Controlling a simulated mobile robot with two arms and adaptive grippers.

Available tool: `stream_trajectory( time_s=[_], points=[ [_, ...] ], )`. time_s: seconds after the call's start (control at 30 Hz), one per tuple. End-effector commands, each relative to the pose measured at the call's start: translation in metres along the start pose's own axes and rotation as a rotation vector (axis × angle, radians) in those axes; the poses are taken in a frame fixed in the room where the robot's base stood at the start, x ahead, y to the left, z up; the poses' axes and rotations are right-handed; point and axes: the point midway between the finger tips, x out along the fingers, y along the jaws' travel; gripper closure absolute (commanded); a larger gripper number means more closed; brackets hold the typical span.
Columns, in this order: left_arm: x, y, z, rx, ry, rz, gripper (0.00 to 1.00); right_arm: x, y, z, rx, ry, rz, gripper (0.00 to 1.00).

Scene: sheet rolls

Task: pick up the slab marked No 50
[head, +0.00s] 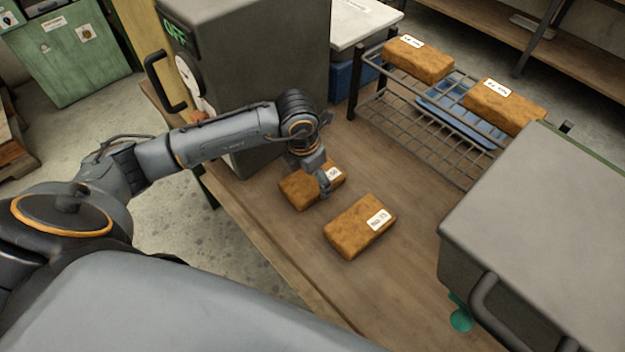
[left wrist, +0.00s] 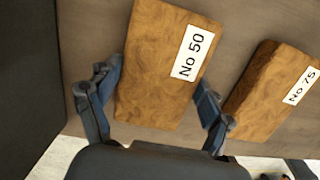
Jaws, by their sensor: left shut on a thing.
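The slab marked No 50 (head: 297,191) is an orange-brown block with a white label. It is on or just above the wooden table, partly hidden by my left gripper (head: 318,182) in the head view. In the left wrist view the slab (left wrist: 160,70) sits between the two fingers of my left gripper (left wrist: 157,103), its label reading No 50. The left gripper is shut on the slab across its sides. I cannot tell whether the slab is lifted. My right gripper is not in view.
A second slab, marked No 75 in the left wrist view (left wrist: 268,95), lies beside it on the table (head: 400,160). A wire rack (head: 440,135) holds two more slabs. A grey machine (head: 255,70) stands behind, and a grey box (head: 560,210) with a handle stands at right.

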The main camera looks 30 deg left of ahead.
Motion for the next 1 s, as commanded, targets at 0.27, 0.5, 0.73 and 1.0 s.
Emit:
stream_trajectory(
  time_s=[0.27,0.5,0.73,1.0],
  points=[
    [-0.001,0.001,0.001,-0.001,-0.001,0.001,0.7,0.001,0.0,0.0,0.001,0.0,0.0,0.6],
    [-0.017,0.001,0.004,0.001,-0.005,0.003,0.7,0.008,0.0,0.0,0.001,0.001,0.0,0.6],
    [-0.061,-0.014,-0.008,0.005,-0.007,0.003,0.7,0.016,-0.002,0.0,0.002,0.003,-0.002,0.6],
    [-0.113,-0.052,-0.049,0.007,-0.005,0.002,0.7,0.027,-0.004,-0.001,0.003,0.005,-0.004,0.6]
  ],
)
